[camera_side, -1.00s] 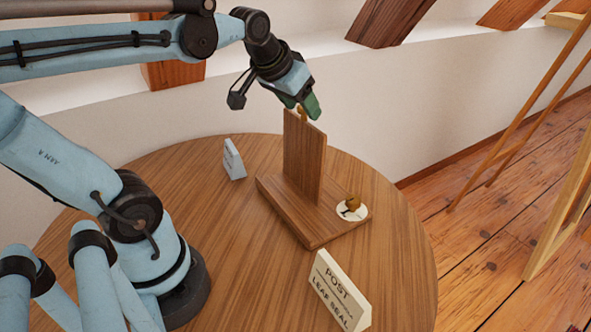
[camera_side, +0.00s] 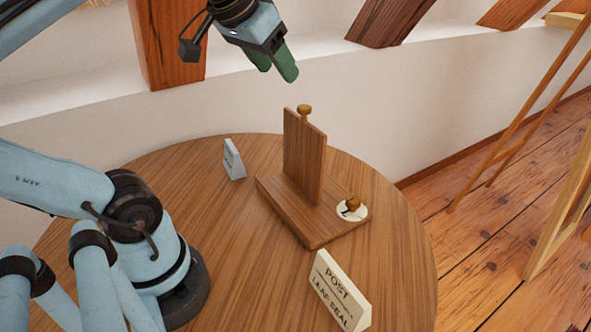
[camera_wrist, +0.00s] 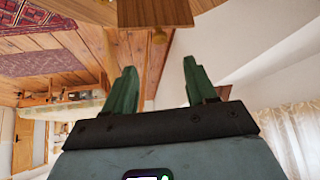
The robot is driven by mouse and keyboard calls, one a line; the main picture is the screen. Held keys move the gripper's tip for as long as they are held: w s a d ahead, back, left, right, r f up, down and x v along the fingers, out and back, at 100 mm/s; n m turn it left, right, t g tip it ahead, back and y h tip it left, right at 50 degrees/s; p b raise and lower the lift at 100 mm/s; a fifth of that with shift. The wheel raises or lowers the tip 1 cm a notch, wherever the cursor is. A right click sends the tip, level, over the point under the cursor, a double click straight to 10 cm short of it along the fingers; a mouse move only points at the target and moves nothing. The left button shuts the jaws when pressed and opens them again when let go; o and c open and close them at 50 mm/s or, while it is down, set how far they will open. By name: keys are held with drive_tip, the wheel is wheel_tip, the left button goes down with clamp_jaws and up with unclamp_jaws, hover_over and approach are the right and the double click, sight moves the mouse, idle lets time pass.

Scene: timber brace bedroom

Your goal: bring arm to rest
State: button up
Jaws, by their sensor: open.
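My gripper (camera_side: 278,70) is open and empty in the side view, with its green fingers above and left of the upright wooden board (camera_side: 305,158). In the wrist view its fingers (camera_wrist: 160,76) are spread apart with nothing between them. A small brown knobbed piece (camera_side: 304,110) stands at the top of the board, apart from the fingers. A second brown knobbed piece (camera_side: 352,203) sits at a white disc (camera_side: 343,214) on the board's wooden base (camera_side: 318,236).
A cream sign reading POST and LEAF SEAL (camera_side: 340,290) stands at the front of the round table (camera_side: 235,265). A small pale sign (camera_side: 234,160) stands left of the board. The wall and timber braces (camera_side: 165,45) lie behind my gripper.

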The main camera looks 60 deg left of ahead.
drive_tip(key=shift+s+r, duration=0.1)
drive_tip(key=w+d+f+m+h, duration=0.1)
drive_tip(key=d+f, duration=0.2)
drive_tip(key=f, duration=0.5)
drive_tip(key=w+d+f+m+h, duration=0.1)
drive_tip(key=d+f, duration=0.3)
drive_tip(key=f, duration=0.5)
drive_tip(key=shift+m, duration=0.4)
drive_tip(key=shift+o, duration=0.4)
